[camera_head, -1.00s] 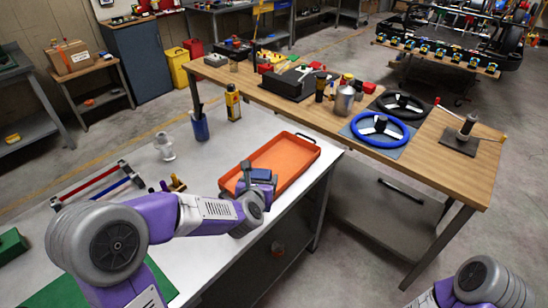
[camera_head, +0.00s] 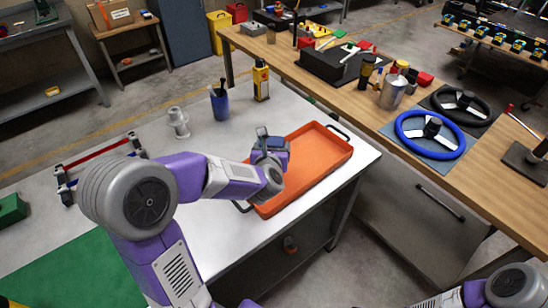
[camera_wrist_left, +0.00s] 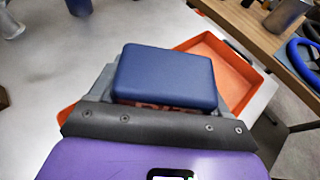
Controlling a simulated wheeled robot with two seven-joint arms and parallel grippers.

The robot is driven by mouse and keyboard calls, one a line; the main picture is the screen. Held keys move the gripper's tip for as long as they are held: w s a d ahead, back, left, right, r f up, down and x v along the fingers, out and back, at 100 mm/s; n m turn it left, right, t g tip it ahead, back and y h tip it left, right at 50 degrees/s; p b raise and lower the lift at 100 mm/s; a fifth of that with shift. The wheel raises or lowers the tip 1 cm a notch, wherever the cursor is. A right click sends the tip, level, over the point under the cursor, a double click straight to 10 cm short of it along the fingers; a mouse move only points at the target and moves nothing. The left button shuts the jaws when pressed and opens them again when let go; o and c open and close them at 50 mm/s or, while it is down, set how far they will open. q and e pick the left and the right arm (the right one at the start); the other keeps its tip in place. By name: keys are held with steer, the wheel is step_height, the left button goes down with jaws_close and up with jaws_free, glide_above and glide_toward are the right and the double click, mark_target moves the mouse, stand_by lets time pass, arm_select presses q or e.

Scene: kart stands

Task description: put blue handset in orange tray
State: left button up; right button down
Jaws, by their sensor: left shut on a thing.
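The blue handset (camera_wrist_left: 165,78) is held in my left gripper, its smooth blue face filling the middle of the left wrist view. In the head view, my left gripper (camera_head: 271,146) is over the left side of the orange tray (camera_head: 331,160), with the handset mostly hidden by the gripper. The tray is a shallow orange box with dark end handles on the white table; it also shows behind the handset in the wrist view (camera_wrist_left: 250,55). I cannot tell how high the handset is above the tray floor. My right gripper is outside the views.
A blue cup (camera_head: 219,103), a yellow bottle (camera_head: 261,80) and a pale fitting (camera_head: 178,122) stand behind the tray. A wooden bench (camera_head: 330,88) with tools and a blue steering wheel (camera_head: 430,135) is at right. The tray's right part is empty.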

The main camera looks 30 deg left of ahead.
arm_select(q)
step_height(320, 180, down, 3)
steer(key=shift+f+b, duration=0.1)
steer(key=shift+b, duration=0.35)
steer(key=shift+w+f, duration=0.1)
steer(key=o, duration=1.2)
